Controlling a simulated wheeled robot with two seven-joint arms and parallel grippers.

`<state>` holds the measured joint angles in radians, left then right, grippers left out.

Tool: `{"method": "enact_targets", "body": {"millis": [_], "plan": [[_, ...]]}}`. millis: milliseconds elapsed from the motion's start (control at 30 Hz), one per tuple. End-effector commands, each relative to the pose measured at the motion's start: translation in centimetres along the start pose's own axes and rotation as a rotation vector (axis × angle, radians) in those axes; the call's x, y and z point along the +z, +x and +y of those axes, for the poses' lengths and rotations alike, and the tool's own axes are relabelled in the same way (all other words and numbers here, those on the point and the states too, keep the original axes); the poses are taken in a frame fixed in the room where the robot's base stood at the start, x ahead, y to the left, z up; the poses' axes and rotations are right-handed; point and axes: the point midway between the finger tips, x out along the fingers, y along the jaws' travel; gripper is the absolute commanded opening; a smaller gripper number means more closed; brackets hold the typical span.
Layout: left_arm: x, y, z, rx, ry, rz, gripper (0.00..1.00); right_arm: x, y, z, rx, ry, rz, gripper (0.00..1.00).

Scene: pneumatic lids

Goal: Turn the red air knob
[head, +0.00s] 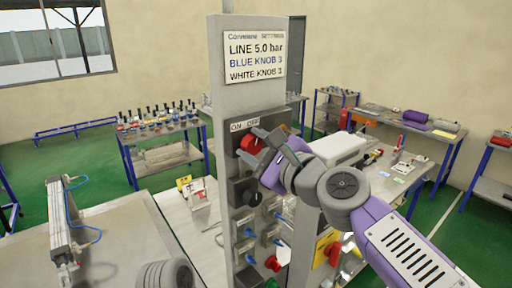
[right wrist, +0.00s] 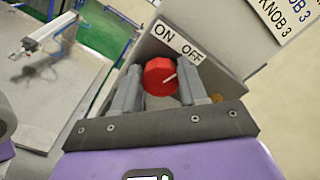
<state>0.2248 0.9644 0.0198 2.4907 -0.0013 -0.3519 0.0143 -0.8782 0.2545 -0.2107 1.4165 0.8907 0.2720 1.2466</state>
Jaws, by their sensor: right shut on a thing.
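The red air knob (head: 250,145) is on the front of a grey control post, just under a small ON OFF label (head: 245,125). The fingers also show in the right wrist view (right wrist: 158,88). My left gripper is not in view.
A sign (head: 255,57) above the knob reads LINE 5.0 bar, BLUE KNOB 3, WHITE KNOB 3. Below are a black knob (head: 244,192), smaller fittings and a red button (head: 272,263). A red-on-yellow switch (head: 328,250) is lower right. A pneumatic cylinder (head: 60,225) stands at left.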

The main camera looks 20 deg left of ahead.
Motion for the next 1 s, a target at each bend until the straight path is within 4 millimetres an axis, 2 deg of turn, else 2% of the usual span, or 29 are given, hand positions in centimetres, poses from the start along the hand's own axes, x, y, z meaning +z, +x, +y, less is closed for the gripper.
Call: {"method": "enact_targets", "body": {"millis": [700,1000], "plan": [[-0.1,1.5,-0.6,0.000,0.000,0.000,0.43,-0.3,0.0,0.4,0.000,-0.680,0.002,0.12],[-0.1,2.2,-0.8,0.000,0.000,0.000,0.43,-0.4,0.0,0.5,-0.001,-0.919,0.002,0.12]]}}
